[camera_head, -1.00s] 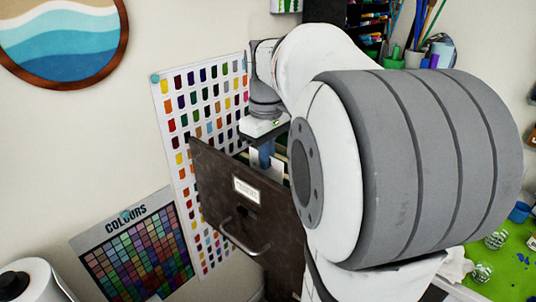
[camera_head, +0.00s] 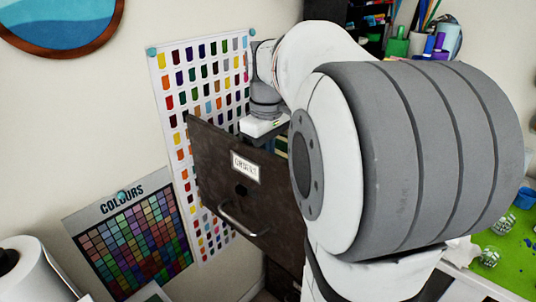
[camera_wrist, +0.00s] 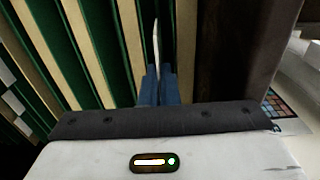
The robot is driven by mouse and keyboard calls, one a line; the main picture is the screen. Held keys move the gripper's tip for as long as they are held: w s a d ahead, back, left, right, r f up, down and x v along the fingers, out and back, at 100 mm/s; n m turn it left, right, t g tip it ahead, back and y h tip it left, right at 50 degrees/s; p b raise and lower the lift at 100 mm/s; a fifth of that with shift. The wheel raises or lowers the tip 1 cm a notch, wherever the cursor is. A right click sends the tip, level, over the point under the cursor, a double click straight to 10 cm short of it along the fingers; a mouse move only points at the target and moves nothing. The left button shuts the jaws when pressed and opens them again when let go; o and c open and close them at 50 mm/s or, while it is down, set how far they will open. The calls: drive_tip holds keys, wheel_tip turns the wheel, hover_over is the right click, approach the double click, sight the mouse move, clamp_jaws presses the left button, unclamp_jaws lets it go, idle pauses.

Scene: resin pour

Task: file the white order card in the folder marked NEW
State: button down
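My gripper (camera_wrist: 159,72) has its two blue fingers close together on the white order card (camera_wrist: 156,43), which shows edge-on as a thin white sliver in the wrist view. The card stands upright among green and tan hanging folders (camera_wrist: 87,40), close to the dark drawer front (camera_wrist: 228,45). In the head view the open drawer (camera_head: 218,178) bears a label plate, and my wrist is over its far side. The fingers and card are hidden behind the drawer front there. No folder marking NEW is readable.
Colour charts (camera_head: 177,105) hang on the wall behind the drawer. A white roll (camera_head: 35,270) stands at the lower left. A green work surface (camera_head: 515,262) with small items lies at the right. My own arm covers much of the head view.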

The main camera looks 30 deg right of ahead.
drive_tip(key=shift+s+f, duration=0.1)
drive_tip(key=shift+f, duration=0.6)
drive_tip(key=c, duration=1.1)
unclamp_jaws()
drive_tip(key=shift+f, duration=0.1)
wheel_tip(320, 180, up, 9)
drive_tip(key=p, duration=0.7)
drive_tip(key=shift+d+f, duration=0.1)
